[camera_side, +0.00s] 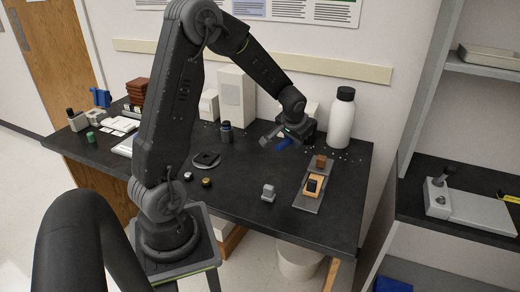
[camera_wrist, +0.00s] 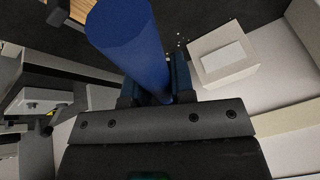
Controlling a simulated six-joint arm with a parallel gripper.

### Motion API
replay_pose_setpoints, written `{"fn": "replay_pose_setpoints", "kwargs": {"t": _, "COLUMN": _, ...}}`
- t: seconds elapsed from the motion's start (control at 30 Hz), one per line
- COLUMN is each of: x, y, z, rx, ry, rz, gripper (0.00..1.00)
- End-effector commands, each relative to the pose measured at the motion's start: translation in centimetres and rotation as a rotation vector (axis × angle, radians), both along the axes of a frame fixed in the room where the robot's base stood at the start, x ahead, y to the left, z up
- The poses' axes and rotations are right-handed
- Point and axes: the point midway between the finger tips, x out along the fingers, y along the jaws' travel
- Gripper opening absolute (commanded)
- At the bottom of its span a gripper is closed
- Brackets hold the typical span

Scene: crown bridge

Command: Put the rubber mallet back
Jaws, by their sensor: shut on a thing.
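My gripper (camera_side: 287,138) is shut on a thick blue cylinder (camera_wrist: 130,42), which I take to be part of the rubber mallet. It is held above the back right of the black bench, left of the white bottle. The rest of the mallet is hidden or too small to tell.
A white bottle with black cap (camera_side: 341,120) stands close right of my gripper. White boxes (camera_side: 236,98) stand behind. A grey plate (camera_side: 307,207) with wooden blocks, a grey block (camera_side: 268,192) and a dark disc (camera_side: 207,160) lie in front. A blue stand (camera_side: 101,97) is at far left.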

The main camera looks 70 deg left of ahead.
Motion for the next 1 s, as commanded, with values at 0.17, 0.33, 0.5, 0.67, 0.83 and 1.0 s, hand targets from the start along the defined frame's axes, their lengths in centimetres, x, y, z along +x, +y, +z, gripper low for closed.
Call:
{"fn": "replay_pose_setpoints", "kwargs": {"t": 0.17, "x": -2.3, "y": 9.0, "z": 0.0, "rx": 0.0, "ry": -0.003, "rz": 0.165, "gripper": 0.0}}
{"fn": "replay_pose_setpoints", "kwargs": {"t": 0.33, "x": -4.8, "y": 14.3, "z": 0.0, "rx": 0.0, "ry": -0.003, "rz": 0.262, "gripper": 0.0}}
{"fn": "replay_pose_setpoints", "kwargs": {"t": 0.5, "x": -6.6, "y": 17.4, "z": 0.0, "rx": -0.001, "ry": -0.003, "rz": 0.321, "gripper": 0.0}}
{"fn": "replay_pose_setpoints", "kwargs": {"t": 0.67, "x": -7.3, "y": 18.4, "z": -1.4, "rx": -0.004, "ry": -0.001, "rz": 0.339, "gripper": 0.0}}
{"fn": "replay_pose_setpoints", "kwargs": {"t": 0.83, "x": -7.3, "y": 18.4, "z": -3.8, "rx": -0.004, "ry": 0.0, "rz": 0.338, "gripper": 0.0}}
{"fn": "replay_pose_setpoints", "kwargs": {"t": 1.0, "x": -7.2, "y": 18.3, "z": -5.8, "rx": -0.003, "ry": -0.001, "rz": 0.337, "gripper": 0.0}}
